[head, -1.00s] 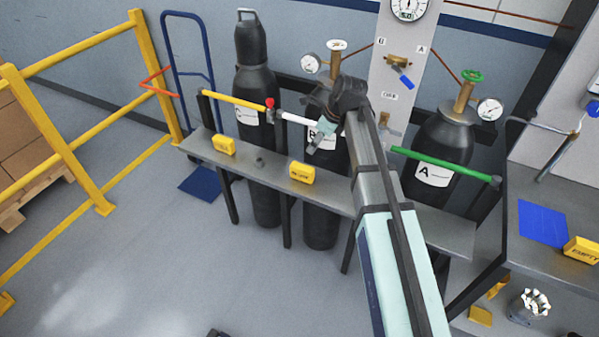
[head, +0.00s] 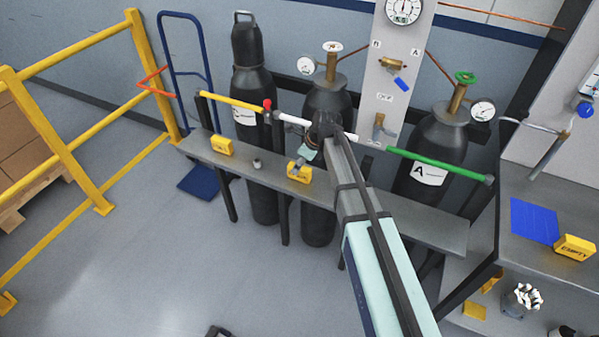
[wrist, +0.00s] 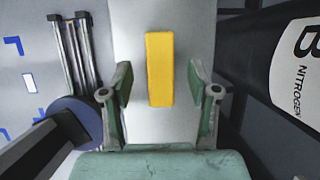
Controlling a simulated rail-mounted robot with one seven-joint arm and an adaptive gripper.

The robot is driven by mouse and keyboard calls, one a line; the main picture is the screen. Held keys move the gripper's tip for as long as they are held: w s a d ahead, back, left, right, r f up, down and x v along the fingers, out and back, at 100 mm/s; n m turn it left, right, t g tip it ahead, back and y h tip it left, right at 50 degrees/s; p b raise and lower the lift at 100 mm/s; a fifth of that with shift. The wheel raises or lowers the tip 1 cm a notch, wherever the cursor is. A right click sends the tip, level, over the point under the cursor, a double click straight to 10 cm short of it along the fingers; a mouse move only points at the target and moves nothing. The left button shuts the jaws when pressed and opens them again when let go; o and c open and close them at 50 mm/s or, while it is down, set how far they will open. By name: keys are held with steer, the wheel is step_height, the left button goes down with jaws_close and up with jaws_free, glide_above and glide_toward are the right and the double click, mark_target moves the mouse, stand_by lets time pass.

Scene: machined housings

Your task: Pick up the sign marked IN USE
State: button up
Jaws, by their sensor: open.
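A yellow sign block (head: 299,174) stands on the grey shelf in front of the middle cylinder. Its lettering is too small and partly covered to read for sure. My gripper (head: 302,160) is just above and behind it in the head view, hiding part of it. In the wrist view my gripper (wrist: 160,80) is open. The yellow sign (wrist: 159,69) shows from above, between the two green-grey fingers, with a gap on each side. Another yellow sign (head: 221,146) stands farther left on the shelf, its lettering unclear. A yellow sign marked EMPTY (head: 575,248) is on the right bench.
The shelf (head: 395,211) is narrow, with a small grey fitting (head: 257,164) between its two signs. Dark gas cylinders (head: 256,110) stand behind it. A coloured rail (head: 233,101) runs above the shelf. A yellow barrier (head: 70,150) is at left.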

steer(key=shift+d+p+x, duration=0.15)
steer(key=shift+p+x, duration=0.35)
steer(key=shift+x, duration=0.8)
steer(key=shift+d+p+x, duration=0.15)
steer(key=shift+p+x, duration=0.3)
steer(key=shift+x, duration=0.8)
steer(key=shift+s+f, duration=0.15)
jaws_close()
